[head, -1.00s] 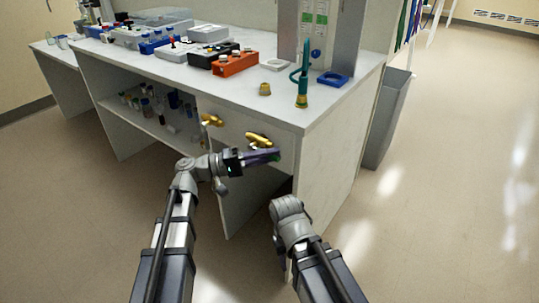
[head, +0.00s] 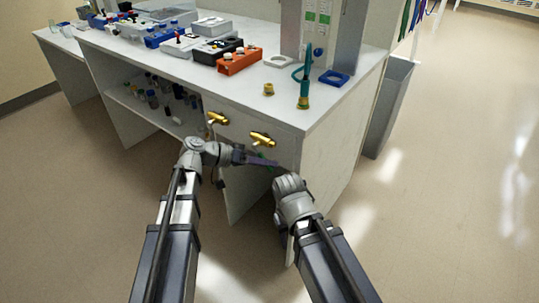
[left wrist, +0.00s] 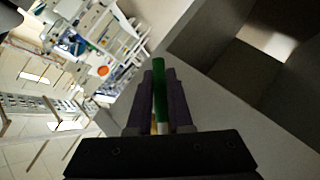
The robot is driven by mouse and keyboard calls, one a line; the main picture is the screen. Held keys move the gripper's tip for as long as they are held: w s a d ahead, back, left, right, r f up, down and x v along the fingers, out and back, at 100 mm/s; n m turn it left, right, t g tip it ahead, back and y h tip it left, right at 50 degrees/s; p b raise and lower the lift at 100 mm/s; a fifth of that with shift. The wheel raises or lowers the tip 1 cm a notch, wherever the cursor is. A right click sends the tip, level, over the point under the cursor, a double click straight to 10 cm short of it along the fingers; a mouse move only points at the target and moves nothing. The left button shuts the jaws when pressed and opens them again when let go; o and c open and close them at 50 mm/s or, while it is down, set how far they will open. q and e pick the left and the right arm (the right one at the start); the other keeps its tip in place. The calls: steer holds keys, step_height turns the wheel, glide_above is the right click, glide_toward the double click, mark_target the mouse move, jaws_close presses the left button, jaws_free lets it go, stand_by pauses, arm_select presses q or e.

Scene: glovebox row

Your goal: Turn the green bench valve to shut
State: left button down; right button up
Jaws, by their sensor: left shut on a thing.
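Two brass valves sit on the front panel of the bench, a left one (head: 217,118) and a right one (head: 262,139). My left gripper (head: 266,162) is just below the right valve, with its purple fingers pointing right. In the left wrist view the green handle (left wrist: 159,88) stands between the purple fingers, which are shut on it. In the head view the fingers hide most of this handle, so its exact angle is hard to read. My right arm is at the lower right of the valve; its gripper fingers do not show.
The bench top (head: 190,78) holds an orange box (head: 239,62), a blue ring stand (head: 334,78) and a teal hose fitting (head: 304,90). A shelf with small bottles (head: 152,99) is at the left. A grey bin (head: 391,108) stands to the right. The floor in front is clear.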

arm_select(q)
steer(key=shift+w+a+f+m+t+y+p, duration=0.3)
steer(key=shift+w+a+m+t+y+p, duration=0.25)
steer(key=shift+y, duration=0.45)
steer(key=shift+w+a+f+m+t+y+p, duration=0.3)
steer(key=shift+a+m+t+y+p, duration=0.25)
steer(key=shift+m+y+p, duration=0.35)
steer(key=shift+w+a+f+m+t+y+p, duration=0.35)
steer(key=shift+a+m+y+p, duration=0.25)
steer(key=shift+y, duration=0.5)
steer(key=shift+a, duration=0.1)
steer(key=c, duration=0.8)
jaws_free()
steer(key=shift+w, duration=0.1)
steer(key=shift+c, duration=0.2)
steer(key=shift+r, duration=0.1)
steer(key=p+v, duration=0.5)
steer(key=v, duration=0.2)
steer(key=shift+s+a+r, duration=0.2)
